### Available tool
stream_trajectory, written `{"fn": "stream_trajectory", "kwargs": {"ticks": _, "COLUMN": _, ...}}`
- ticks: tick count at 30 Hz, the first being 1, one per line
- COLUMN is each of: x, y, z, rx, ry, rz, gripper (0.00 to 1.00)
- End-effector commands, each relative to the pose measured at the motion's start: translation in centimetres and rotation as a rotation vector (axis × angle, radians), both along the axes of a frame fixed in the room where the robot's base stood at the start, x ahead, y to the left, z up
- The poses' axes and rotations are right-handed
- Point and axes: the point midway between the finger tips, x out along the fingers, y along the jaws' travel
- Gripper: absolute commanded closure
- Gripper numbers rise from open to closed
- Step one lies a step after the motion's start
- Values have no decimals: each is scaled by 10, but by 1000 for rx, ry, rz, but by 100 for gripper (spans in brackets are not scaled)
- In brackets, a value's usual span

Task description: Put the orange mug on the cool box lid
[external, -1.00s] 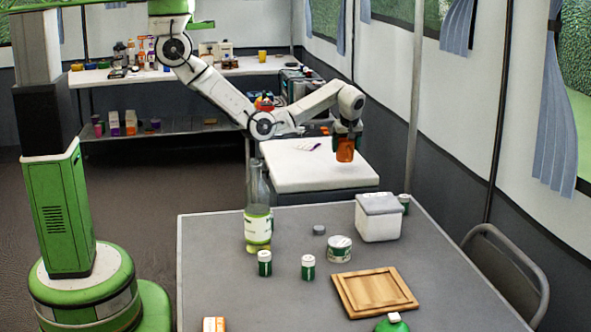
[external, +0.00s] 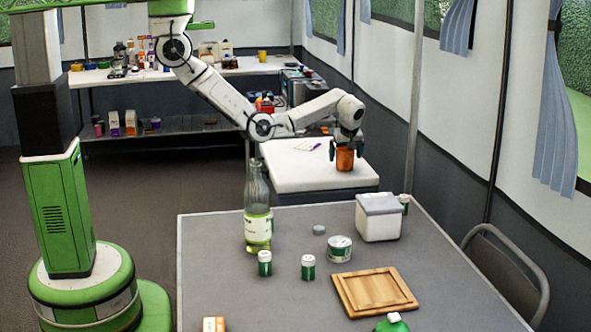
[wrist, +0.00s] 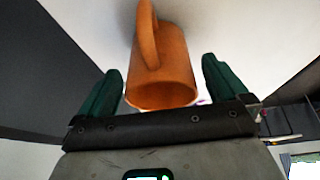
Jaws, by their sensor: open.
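The orange mug (external: 345,161) stands upright on the white cool box lid (external: 300,178), near its right side. In the wrist view the mug (wrist: 172,72) shows with its handle toward the top, over the pale lid (wrist: 215,25). My gripper (external: 347,149) is open, its two dark green fingers apart on either side of the mug. The wrist view shows a gap between each finger of my gripper (wrist: 162,66) and the mug's wall.
A grey table (external: 215,290) in front holds a tall bottle (external: 257,215), a small white box with a grey lid (external: 378,218), a wooden board (external: 375,292) and several small jars. A pen (external: 312,147) lies on the cool box lid, left of the mug.

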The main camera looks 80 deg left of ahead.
Motion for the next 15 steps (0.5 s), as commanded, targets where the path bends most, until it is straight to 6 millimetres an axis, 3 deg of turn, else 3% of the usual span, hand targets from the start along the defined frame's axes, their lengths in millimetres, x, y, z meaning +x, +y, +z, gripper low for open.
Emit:
{"fn": "stream_trajectory", "kwargs": {"ticks": 8, "x": 0, "y": -2, "z": 9, "rx": 1, "ry": -2, "rz": -1, "gripper": 0}}
{"fn": "stream_trajectory", "kwargs": {"ticks": 15, "x": 0, "y": -19, "z": 51, "rx": 2, "ry": -5, "rz": -1, "gripper": 0}}
